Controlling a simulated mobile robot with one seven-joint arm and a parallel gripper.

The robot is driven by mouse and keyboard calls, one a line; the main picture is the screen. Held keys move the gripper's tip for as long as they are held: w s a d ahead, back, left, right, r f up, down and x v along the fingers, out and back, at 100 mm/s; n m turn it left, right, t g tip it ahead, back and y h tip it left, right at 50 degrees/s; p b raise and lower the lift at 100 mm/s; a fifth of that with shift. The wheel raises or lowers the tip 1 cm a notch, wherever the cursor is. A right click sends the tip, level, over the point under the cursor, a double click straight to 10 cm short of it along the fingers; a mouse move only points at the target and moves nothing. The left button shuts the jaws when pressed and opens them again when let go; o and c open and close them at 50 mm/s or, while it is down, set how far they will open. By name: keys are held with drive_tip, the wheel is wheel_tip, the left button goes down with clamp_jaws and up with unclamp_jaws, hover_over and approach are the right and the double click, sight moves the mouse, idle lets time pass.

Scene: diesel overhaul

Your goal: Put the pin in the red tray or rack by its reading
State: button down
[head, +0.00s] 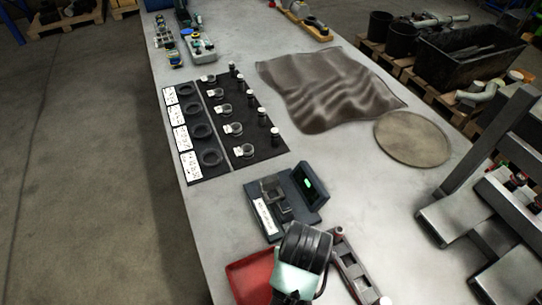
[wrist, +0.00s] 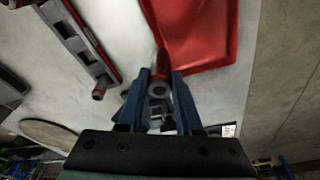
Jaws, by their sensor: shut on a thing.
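In the wrist view my gripper (wrist: 160,76) is shut on a grey metal pin (wrist: 159,90), a hollow cylinder whose round open end faces the camera. The red tray (wrist: 215,42) lies past the fingertips, up and to the right. The rack (wrist: 78,42), grey with red edging, is at upper left, apart from the pin. In the head view the red tray (head: 243,274) and the rack (head: 352,262) stand either side of my arm, which hides the pin and fingers. The gauge (head: 266,212) has a small display (head: 308,183) with a green reading, too small to read.
A black mat (head: 219,150) with rings, pins and white labels lies on the grey bench beyond the gauge. A brown cloth (head: 325,90) and round disc (head: 412,138) lie to the right. A grey metal stand (head: 475,215) is at far right. Bench between rack and stand is mostly clear.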

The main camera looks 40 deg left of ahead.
drive_tip(key=s+a+r+n+p, duration=0.1)
drive_tip(key=s+a+r+n, duration=0.1)
drive_tip(key=s+a+n, duration=0.4)
drive_tip(key=shift+m+g+y, duration=0.3)
drive_tip(key=shift+m, duration=0.2)
drive_tip(key=shift+w+d+p+x, duration=0.15)
drive_tip(key=shift+w+p+x, duration=0.1)
drive_tip(key=shift+x, duration=1.35)
drive_tip(key=shift+w+d+p+x, duration=0.15)
drive_tip(key=shift+p+x, duration=0.15)
drive_tip(key=shift+x, duration=1.3)
drive_tip(key=shift+w+d+p+x, duration=0.15)
drive_tip(key=shift+w+p+x, duration=0.1)
drive_tip(key=shift+x, duration=1.35)
drive_tip(key=shift+s+f, duration=0.1)
drive_tip(key=shift+f, duration=0.05)
drive_tip(key=c, duration=0.6)
unclamp_jaws()
drive_tip(key=v, duration=1.2)
drive_tip(key=shift+b, duration=0.4)
